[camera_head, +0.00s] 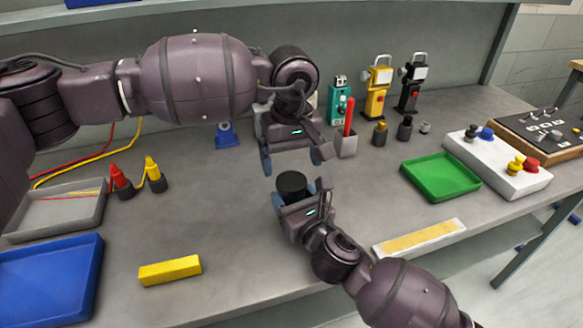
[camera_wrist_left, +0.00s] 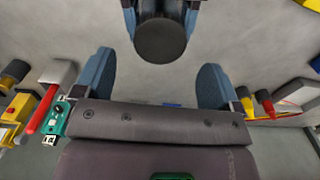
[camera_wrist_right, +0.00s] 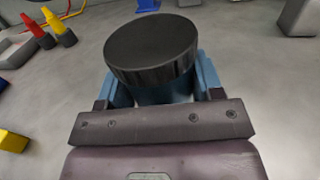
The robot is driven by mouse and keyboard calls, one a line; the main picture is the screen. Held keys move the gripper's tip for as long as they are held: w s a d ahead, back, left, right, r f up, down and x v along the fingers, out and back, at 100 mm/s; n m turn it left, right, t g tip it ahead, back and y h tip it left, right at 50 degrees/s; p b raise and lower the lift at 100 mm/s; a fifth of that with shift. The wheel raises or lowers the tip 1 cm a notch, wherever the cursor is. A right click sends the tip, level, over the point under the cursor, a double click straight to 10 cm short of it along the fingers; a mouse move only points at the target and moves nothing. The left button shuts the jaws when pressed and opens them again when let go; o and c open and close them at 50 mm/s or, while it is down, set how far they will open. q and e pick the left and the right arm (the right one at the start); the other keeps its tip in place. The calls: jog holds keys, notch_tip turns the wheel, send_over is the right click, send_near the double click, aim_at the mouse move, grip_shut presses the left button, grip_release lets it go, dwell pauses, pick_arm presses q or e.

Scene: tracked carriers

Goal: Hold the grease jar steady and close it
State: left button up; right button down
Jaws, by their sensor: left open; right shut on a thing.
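The grease jar has a round black lid (camera_wrist_right: 152,45) with a ridged edge on its top. It also shows in the head view (camera_head: 291,184), near the middle of the table. My right gripper (camera_head: 300,196) is shut around the jar's body below the lid, and its blue fingers hide most of the body. I cannot tell how tight the lid is. My left gripper (camera_head: 294,160) is open and empty, a little above and behind the jar. In the left wrist view the lid (camera_wrist_left: 161,41) lies beyond the open fingers, apart from them.
A yellow block (camera_head: 170,270) lies at the front left, near a blue tray (camera_head: 90,265) and a grey tray (camera_head: 88,212). A green tray (camera_head: 440,176) and a white control box (camera_head: 500,165) stand at right. A grey cup (camera_head: 346,146) with a red pen stands behind.

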pick_arm(q)
jog(key=shift+c, duration=0.4)
jog(key=shift+d+r, duration=0.25)
jog(key=shift+r, duration=0.1)
jog(key=shift+r+n, duration=0.3)
jog(key=shift+n, duration=0.7)
jog(key=n, duration=0.2)
jog(key=r+n, duration=0.1)
jog(key=n, duration=0.1)
jog(key=shift+d, duration=0.1)
jog(key=n, duration=0.4)
jog(key=shift+r, duration=0.25)
jog(key=n, duration=0.7)
jog(key=shift+a+r, duration=0.2)
jog(key=shift+r, duration=0.15)
jog(key=n, duration=0.5)
jog(key=shift+a, duration=0.15)
jog(key=shift+n, duration=0.3)
